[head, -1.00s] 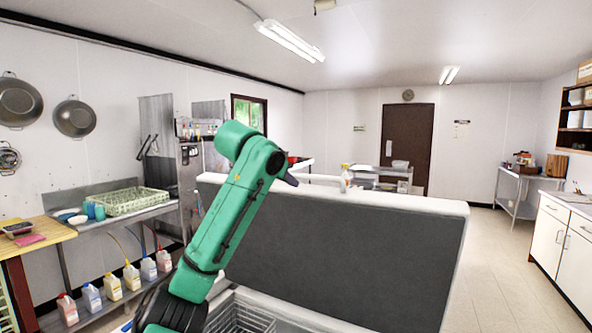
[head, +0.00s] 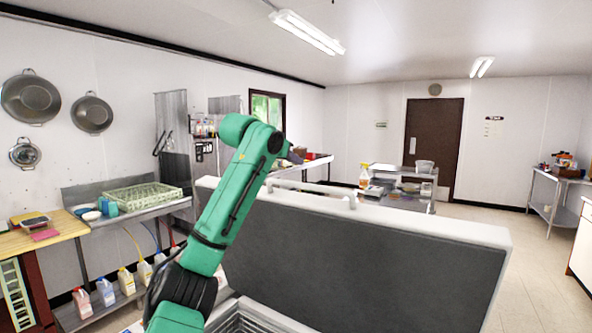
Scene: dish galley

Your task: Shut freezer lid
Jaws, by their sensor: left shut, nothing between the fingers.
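The freezer lid (head: 365,255) stands raised and steeply tilted, its dark grey inner panel facing me and its white rim along the top. A small white handle-like piece shows at its top edge. The freezer body (head: 290,323) is at the bottom of the view, with its opening partly visible and the rest cut off. My green left arm rises in front of the lid. My right gripper is out of view.
A steel counter with a green dish rack (head: 143,198) and several bottles below stands at the left, beside a wooden table (head: 40,246). Steel tables stand behind the lid, one holding a spray bottle (head: 364,176). Open floor (head: 540,262) lies to the right.

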